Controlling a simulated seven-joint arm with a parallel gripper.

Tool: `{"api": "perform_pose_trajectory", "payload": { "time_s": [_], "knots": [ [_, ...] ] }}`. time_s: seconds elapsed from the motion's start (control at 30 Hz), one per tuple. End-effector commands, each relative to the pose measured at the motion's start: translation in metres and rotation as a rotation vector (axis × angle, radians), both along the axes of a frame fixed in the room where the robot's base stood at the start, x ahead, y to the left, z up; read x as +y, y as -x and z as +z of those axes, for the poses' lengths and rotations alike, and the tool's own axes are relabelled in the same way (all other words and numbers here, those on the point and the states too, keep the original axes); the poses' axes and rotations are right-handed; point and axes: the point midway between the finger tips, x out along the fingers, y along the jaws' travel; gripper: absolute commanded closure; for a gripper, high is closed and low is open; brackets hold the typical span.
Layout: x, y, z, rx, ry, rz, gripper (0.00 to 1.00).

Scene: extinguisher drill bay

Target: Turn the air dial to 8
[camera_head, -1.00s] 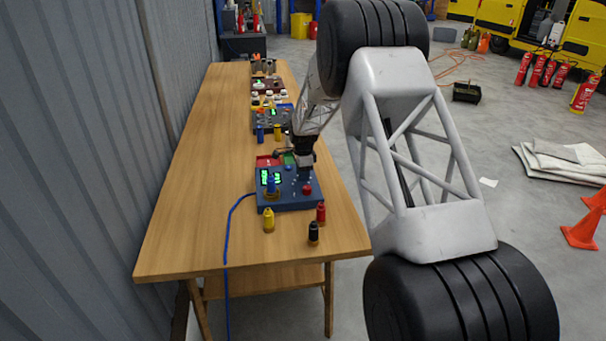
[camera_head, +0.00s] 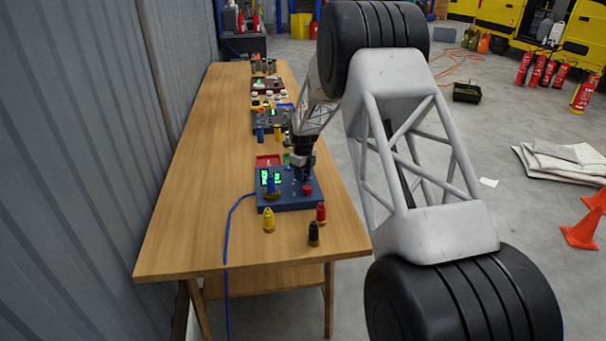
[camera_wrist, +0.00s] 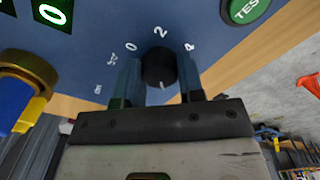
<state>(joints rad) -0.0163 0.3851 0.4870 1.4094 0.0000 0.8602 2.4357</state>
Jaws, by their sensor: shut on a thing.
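The air dial (camera_wrist: 159,68) is a small black round knob on a blue panel in the wrist view. White figures 0, 2 and 4 show around it, and a small white mark shows on its side facing my gripper. My gripper (camera_wrist: 159,82) is shut on the dial, one finger on each side. In the head view the blue control box (camera_head: 297,203) stands near the table's front end, with my gripper (camera_head: 303,178) down at its top; the dial is hard to make out there. A lit green display (camera_wrist: 50,13) shows a 0 at the wrist view's upper left.
A green TEST button (camera_wrist: 245,8) is beside the dial. A blue post in a brass ring (camera_wrist: 27,72) stands left. Yellow (camera_head: 269,220), black (camera_head: 313,234) and red (camera_head: 321,213) fittings stand before the box. A blue hose (camera_head: 228,235) runs off the table (camera_head: 185,225).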

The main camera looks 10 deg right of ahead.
Motion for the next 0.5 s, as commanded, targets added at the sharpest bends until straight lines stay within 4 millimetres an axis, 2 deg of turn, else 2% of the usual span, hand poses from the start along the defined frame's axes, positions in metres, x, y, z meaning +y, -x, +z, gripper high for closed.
{"api": "perform_pose_trajectory", "payload": {
  "time_s": [0.2,0.5],
  "knots": [
    [0.0,-0.0004,0.0012,-0.001,0.0,-0.133,0.88],
    [0.0,-0.0003,0.0011,-0.001,0.0,-0.211,0.88]
  ]
}}
